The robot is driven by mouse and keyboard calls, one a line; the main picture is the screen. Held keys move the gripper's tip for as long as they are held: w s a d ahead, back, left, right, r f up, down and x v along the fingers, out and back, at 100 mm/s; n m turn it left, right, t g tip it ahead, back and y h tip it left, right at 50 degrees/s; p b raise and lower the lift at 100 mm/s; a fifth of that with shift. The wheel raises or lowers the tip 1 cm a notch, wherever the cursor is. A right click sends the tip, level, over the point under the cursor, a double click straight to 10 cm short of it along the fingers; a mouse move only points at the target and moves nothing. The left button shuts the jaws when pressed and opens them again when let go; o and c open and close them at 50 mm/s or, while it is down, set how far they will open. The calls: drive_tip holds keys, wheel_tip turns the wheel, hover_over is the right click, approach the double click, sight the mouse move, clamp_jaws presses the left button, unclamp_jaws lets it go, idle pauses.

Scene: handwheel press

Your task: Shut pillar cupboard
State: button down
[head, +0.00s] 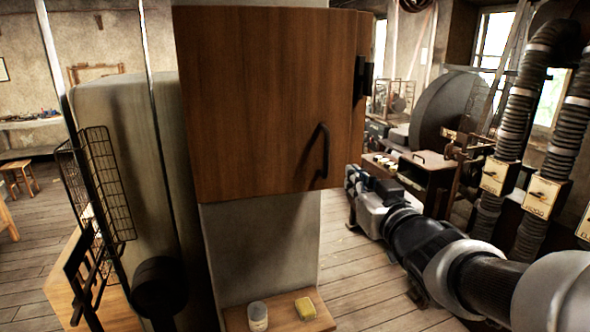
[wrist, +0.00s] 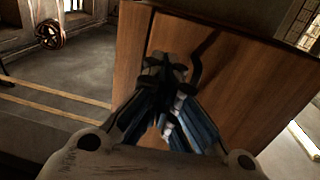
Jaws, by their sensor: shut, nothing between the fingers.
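The pillar cupboard's brown wooden door (head: 260,100) faces me in the head view, with a dark curved handle (head: 322,155) near its lower right. I cannot tell for sure whether the door is flush or slightly ajar. My gripper (head: 352,178) is by the cupboard's lower right corner, apart from the handle in this view. In the wrist view, my gripper (wrist: 165,68) is shut and empty in front of the wooden panel (wrist: 240,90). The dark handle (wrist: 208,58) shows to the right of the fingertips. Whether the fingers touch the wood is unclear.
The pale pillar (head: 260,245) continues below the cupboard. A small shelf (head: 275,324) there holds a whitish jar (head: 258,316) and a yellow block (head: 305,308). A wire basket (head: 105,185) hangs at left. Ribbed hoses (head: 520,110) and machinery stand at right.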

sight(341, 165)
drive_tip(key=x, duration=0.4)
drive_tip(key=shift+w+a+p, duration=0.1)
drive_tip(key=shift+w+p, duration=0.2)
drive_tip(key=shift+w, duration=0.1)
drive_tip(key=x, duration=0.4)
drive_tip(key=shift+b, duration=0.3)
drive_tip(key=shift+s+r, duration=0.15)
